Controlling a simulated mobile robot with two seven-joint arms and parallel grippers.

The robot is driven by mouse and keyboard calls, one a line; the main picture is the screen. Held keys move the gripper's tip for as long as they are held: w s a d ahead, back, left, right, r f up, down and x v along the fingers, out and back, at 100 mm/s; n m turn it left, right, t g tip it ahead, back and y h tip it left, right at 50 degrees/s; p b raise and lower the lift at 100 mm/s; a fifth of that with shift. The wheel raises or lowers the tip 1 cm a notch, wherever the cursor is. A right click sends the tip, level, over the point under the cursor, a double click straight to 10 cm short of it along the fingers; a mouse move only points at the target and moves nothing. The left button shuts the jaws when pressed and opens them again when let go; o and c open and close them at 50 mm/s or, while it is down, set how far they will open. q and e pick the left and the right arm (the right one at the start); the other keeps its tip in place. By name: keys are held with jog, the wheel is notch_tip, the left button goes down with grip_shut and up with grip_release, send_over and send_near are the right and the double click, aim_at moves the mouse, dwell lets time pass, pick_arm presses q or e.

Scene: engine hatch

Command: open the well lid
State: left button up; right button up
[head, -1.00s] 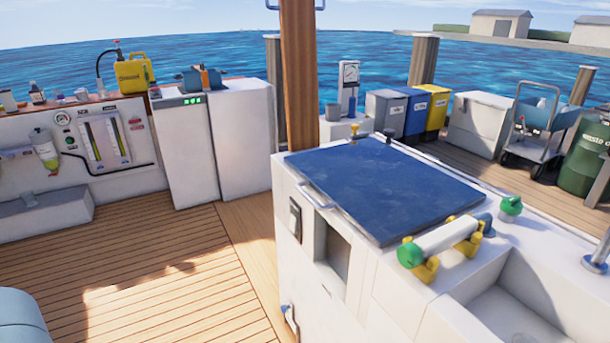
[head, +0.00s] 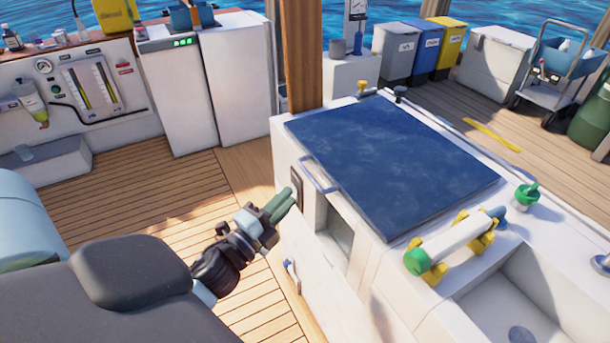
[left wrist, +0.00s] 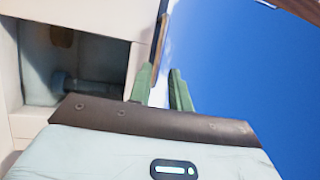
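The well lid, a dark blue panel (head: 390,165), lies flat and closed on top of the white console. A grey bar handle (head: 320,175) sits at its left front edge. My left gripper (head: 286,202) is in front of the console, left of and a little below the handle, apart from it in the head view. Its green fingers also show in the left wrist view (left wrist: 163,80), spread with a gap and nothing clearly held between them. My right gripper is in neither current view.
The console has an open recess (head: 338,240) below the handle; a recess also shows in the left wrist view (left wrist: 85,65). A wooden post (head: 293,60) stands behind.

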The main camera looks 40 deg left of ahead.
pick_arm(q)
jog(key=w+r, duration=0.1)
jog(key=w, duration=0.6)
jog(key=shift+w+p, duration=0.25)
jog(key=shift+p, duration=0.05)
grip_shut()
